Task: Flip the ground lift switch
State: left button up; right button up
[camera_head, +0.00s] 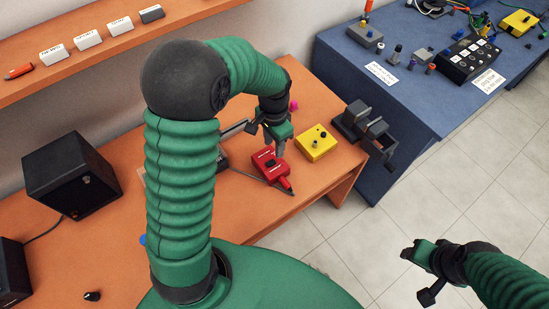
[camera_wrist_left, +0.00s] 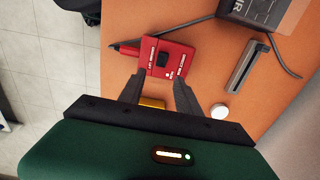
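A red box (camera_head: 272,176) lies on the orange bench, with a red plug and cable at its near end. In the left wrist view the red box (camera_wrist_left: 152,65) shows white markings, a black knob and a small pale switch-like part near the edge facing my gripper. Which control is the ground lift switch I cannot tell for sure. My left gripper (camera_wrist_left: 158,88) is open and empty, its fingertips just short of that edge. In the head view my left gripper (camera_head: 277,144) hangs over the box's far end; contact is unclear. My right gripper (camera_head: 414,250) is over the floor, away from the bench.
A yellow box (camera_head: 316,144) stands close to the right of the red box. A dark vise (camera_head: 365,128) is at the bench's right end. A black speaker-like box (camera_head: 72,175) stands at left. A blue table (camera_head: 390,95) holds several devices at right.

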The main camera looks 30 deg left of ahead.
aim_at(273, 161)
pick_arm(q)
jog(key=f, duration=0.7)
jog(key=shift+a+f+b, duration=0.2)
jog(key=shift+a+b, duration=0.05)
jog(key=shift+b, duration=0.05)
jog(key=shift+s, duration=0.1)
jog(key=shift+d+r, duration=0.1)
grip_shut()
